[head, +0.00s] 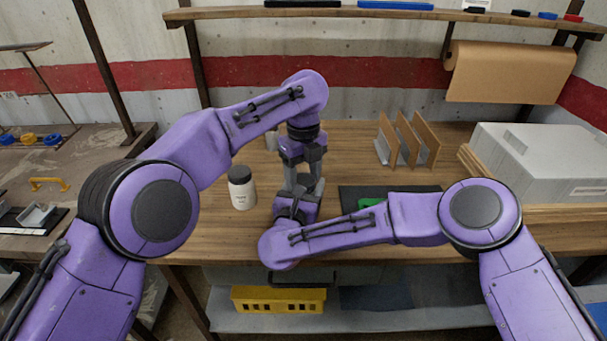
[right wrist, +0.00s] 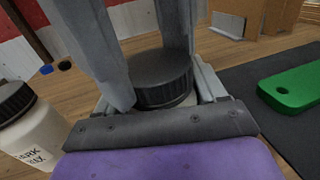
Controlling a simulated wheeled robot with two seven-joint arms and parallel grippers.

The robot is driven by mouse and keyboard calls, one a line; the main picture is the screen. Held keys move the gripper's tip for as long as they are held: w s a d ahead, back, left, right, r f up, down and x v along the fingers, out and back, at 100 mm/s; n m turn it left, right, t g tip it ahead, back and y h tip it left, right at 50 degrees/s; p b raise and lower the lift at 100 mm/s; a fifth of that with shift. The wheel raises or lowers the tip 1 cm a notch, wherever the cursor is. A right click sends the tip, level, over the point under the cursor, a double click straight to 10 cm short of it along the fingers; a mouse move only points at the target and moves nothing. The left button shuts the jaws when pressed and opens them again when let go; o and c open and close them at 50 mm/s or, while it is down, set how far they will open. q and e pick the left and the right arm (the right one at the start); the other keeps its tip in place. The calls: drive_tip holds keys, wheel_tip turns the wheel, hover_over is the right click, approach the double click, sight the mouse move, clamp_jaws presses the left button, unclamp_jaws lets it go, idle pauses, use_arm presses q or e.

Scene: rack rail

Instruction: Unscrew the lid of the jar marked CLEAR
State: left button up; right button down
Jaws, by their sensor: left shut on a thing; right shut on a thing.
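In the right wrist view, a jar with a ribbed black lid (right wrist: 163,75) stands between my grippers. Only a sliver of its pale body (right wrist: 182,101) shows, and no label is readable on it. My left gripper (head: 303,182) comes down from above, its grey fingers shut on the lid's sides. My right gripper (head: 298,208) reaches in low and level and is shut on the jar body below the lid. In the head view the arms and grippers hide this jar. A second white jar with a black lid (head: 242,190) stands to the left, its label partly cut off, ending in "ARK" (right wrist: 35,160).
A green piece (head: 370,203) lies on a dark mat (head: 428,189) right of the grippers. Upright brown dividers (head: 408,140) stand behind. A large grey box (head: 535,155) fills the right. A yellow crate (head: 278,299) is below the table.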

use_arm(q)
drive_tip(key=o, duration=1.2)
drive_tip(key=shift+d, duration=0.1)
drive_tip(key=shift+c, duration=0.2)
use_arm(e)
drive_tip(key=shift+w+d, duration=0.1)
drive_tip(key=shift+d, duration=0.05)
use_arm(q)
wheel_tip(320, 180, up, 4)
drive_tip(key=shift+r, duration=0.2)
use_arm(e)
drive_tip(key=shift+f, duration=0.3)
use_arm(q)
drive_tip(key=shift+s+r, duration=0.1)
drive_tip(key=shift+r, duration=0.15)
use_arm(e)
drive_tip(key=shift+r, duration=0.15)
use_arm(q)
drive_tip(key=shift+f, duration=0.1)
drive_tip(key=shift+f, duration=0.1)
use_arm(e)
drive_tip(key=shift+c, duration=0.4)
unclamp_jaws()
drive_tip(key=shift+o, duration=0.4)
drive_tip(key=shift+a+r, duration=0.1)
drive_tip(key=shift+a, duration=0.1)
